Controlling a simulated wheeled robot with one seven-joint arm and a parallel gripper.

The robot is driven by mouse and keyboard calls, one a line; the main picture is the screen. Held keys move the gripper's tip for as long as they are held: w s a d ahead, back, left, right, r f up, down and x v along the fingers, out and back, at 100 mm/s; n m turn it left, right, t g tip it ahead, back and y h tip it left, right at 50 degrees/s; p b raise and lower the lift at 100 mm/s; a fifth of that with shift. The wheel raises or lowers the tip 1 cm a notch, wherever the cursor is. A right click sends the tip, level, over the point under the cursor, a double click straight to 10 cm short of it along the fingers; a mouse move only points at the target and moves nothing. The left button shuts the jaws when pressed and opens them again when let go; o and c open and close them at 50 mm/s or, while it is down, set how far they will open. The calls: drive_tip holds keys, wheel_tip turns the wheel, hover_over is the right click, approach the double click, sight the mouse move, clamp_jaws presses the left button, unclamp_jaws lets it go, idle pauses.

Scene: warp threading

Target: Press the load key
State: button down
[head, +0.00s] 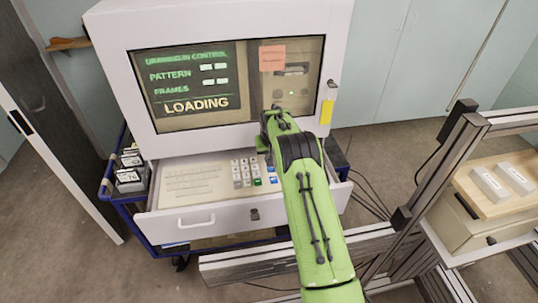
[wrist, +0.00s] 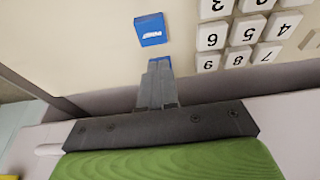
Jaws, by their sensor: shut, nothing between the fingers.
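The keypad lies in the open drawer (head: 185,221) under the screen; its white number keys (wrist: 211,37) show upside down in the wrist view. In the head view my green arm hides part of the drawer. The screen (head: 185,80) reads "LOADING" below "PATTERN" and "FRAMES".
The white cabinet (head: 110,35) stands on a blue cart (head: 110,190) with labelled cartridges (head: 130,178) at its left. The drawer's front wall lies close to my gripper.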

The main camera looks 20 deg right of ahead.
wheel_tip(320, 180, up, 4)
drive_tip(key=shift+r+p, duration=0.25)
drive_tip(key=shift+p, duration=0.6)
drive_tip(key=v, duration=0.9)
drive_tip(key=shift+r, duration=0.1)
drive_tip(key=s+a+r+t, duration=0.1)
drive_tip(key=s+a+r, duration=0.3)
drive_tip(key=s+r, duration=0.4)
drive_tip(key=s+a+r, duration=0.3)
drive_tip(key=s+r, duration=0.5)
drive_tip(key=s+a+f+n, duration=0.1)
drive_tip(key=s+a, duration=0.1)
drive_tip(key=s, duration=1)
drive_tip(key=s+a+f+n+t, duration=0.1)
drive_tip(key=s+a, duration=0.1)
drive_tip(key=s, duration=1)
drive_tip(key=shift+a+f+y, duration=0.2)
drive_tip(key=shift+a+y, duration=0.15)
drive_tip(key=shift+y, duration=0.05)
